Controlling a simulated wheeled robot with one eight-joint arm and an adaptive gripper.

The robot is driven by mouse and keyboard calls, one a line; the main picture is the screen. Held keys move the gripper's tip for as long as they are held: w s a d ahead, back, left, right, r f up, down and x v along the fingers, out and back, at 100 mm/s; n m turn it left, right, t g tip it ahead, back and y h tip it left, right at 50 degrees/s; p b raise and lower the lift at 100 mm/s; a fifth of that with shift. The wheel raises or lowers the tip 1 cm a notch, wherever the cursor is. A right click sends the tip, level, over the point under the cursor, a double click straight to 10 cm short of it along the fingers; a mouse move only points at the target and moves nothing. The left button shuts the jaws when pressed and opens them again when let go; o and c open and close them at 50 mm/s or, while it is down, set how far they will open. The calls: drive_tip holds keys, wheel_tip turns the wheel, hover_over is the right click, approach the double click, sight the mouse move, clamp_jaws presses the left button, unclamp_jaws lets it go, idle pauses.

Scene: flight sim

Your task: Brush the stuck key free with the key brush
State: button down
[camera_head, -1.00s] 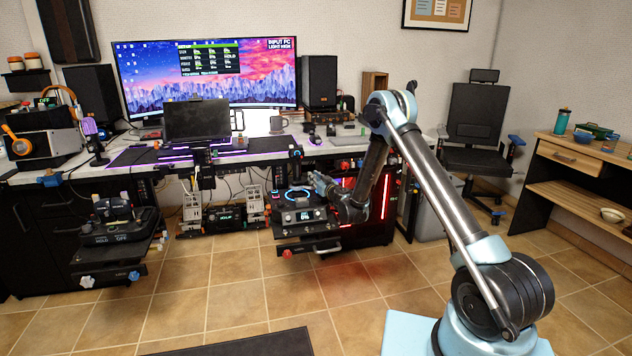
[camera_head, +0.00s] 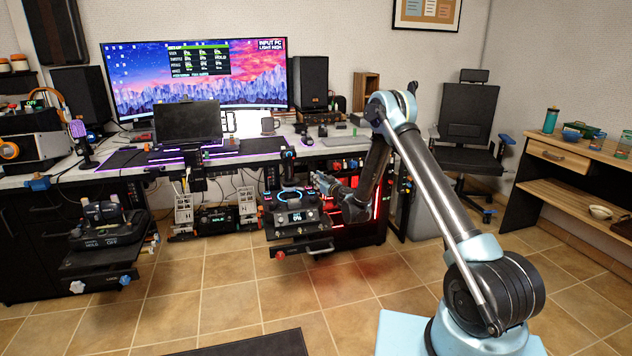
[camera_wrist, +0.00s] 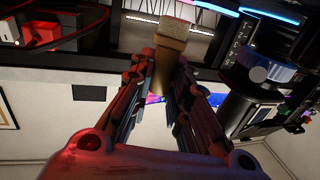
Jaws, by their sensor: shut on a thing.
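My gripper (camera_wrist: 166,84) is shut on what looks like the key brush (camera_wrist: 172,40), a tan block with a brownish shaft between the fingers in the wrist view. Its far end points to the top of that view, clear of any surface I can make out. In the head view my gripper (camera_head: 320,182) is small and dark, at the right of a control unit with a blue-lit ring (camera_head: 290,196), below the desk edge. The brush cannot be made out there. A keyboard-like strip with purple lighting (camera_head: 205,155) lies on the desk. No stuck key can be told apart.
The desk (camera_head: 345,150) carries a wide monitor (camera_head: 250,85), a small dark screen (camera_head: 187,122) and speakers. Another control unit (camera_head: 105,228) stands at the lower left. In the wrist view, a blue-topped knob (camera_wrist: 262,70) is close at right. The tiled floor in front is mostly clear.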

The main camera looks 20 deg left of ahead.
drive_tip(key=shift+s+a+f, duration=0.1)
drive_tip(key=shift+s+a, duration=0.4)
drive_tip(key=shift+a, duration=0.35)
drive_tip(key=shift+s+a+r, duration=0.1)
drive_tip(key=shift+s+a, duration=0.45)
drive_tip(key=shift+a, duration=0.25)
drive_tip(key=shift+s+a+f, duration=0.1)
drive_tip(key=shift+s+a, duration=0.4)
drive_tip(key=shift+a, duration=0.35)
wheel_tip(320, 180, up, 6)
drive_tip(key=shift+d, duration=0.15)
drive_tip(key=shift+w, duration=0.1)
wheel_tip(320, 180, up, 3)
idle(0.4)
